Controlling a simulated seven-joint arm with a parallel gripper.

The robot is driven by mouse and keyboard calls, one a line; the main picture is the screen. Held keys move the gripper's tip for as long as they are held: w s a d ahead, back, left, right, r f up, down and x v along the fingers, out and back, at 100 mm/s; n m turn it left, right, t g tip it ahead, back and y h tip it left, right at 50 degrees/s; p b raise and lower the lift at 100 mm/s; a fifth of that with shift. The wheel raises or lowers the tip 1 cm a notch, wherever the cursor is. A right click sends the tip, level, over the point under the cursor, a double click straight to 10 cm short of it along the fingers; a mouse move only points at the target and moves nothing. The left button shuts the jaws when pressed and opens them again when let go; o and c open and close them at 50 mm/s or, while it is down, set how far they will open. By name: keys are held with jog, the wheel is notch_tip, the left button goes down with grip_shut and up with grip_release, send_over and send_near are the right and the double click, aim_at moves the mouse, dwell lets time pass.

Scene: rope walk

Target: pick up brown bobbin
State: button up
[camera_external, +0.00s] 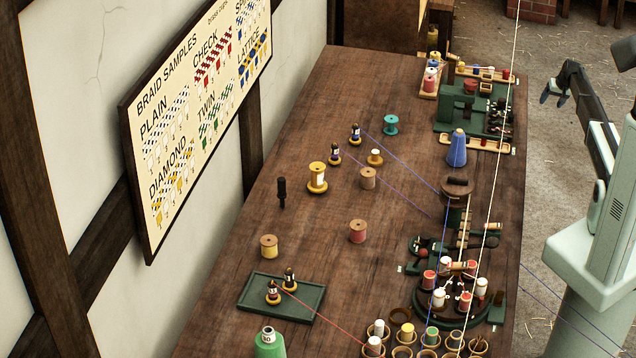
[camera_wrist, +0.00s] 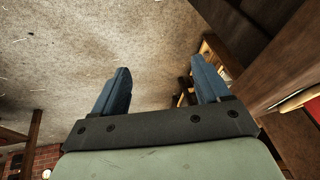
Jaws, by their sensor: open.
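A small wooden bobbin wound with brown or tan thread (camera_external: 368,179) stands upright on the table, right of the larger yellow spool and below a small orange-and-white bobbin. It is the brownest bobbin I see, but its thread colour is close to its wood. My gripper (camera_external: 551,92) hangs beyond the table's right edge, over the floor and far from this bobbin. In the wrist view my gripper (camera_wrist: 161,75) is open, with nothing between its blue fingers. No bobbin is recognisable between or in front of them there.
Around it on the table (camera_external: 310,245) stand a yellow spool (camera_external: 317,179), a pink bobbin (camera_external: 358,232), a yellow bobbin (camera_external: 269,247) and a teal spool (camera_external: 391,125). Thin threads cross the table near it. A dark peg (camera_external: 282,193) and green tray (camera_external: 262,309) lie left; braiding stands crowd the right.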

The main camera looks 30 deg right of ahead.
jog(key=w+r, duration=0.4)
jog(key=r, duration=0.4)
jog(key=w+a+r+m, duration=0.1)
jog(key=w+a+r, duration=0.25)
jog(key=a, duration=0.25)
jog(key=w+a+r+m, duration=0.1)
jog(key=w+a+r, duration=0.25)
jog(key=a, duration=0.25)
jog(key=w+a+r+m+y, duration=0.15)
jog(key=a+r, duration=0.35)
jog(key=a, duration=0.8)
jog(key=w+a+r+m+g, duration=0.15)
jog(key=a+r, duration=0.35)
jog(key=a, duration=0.8)
jog(key=w+a+r+y, duration=0.15)
jog(key=a+r, duration=0.25)
jog(key=a, duration=1)
jog(key=m+g+h, duration=0.3)
jog(key=m, duration=0.6)
send_over(369, 171)
notch_tip(369, 171, down, 6)
notch_tip(369, 171, down, 14)
jog(key=shift+s+a+r, duration=0.1)
jog(key=shift+r, duration=0.05)
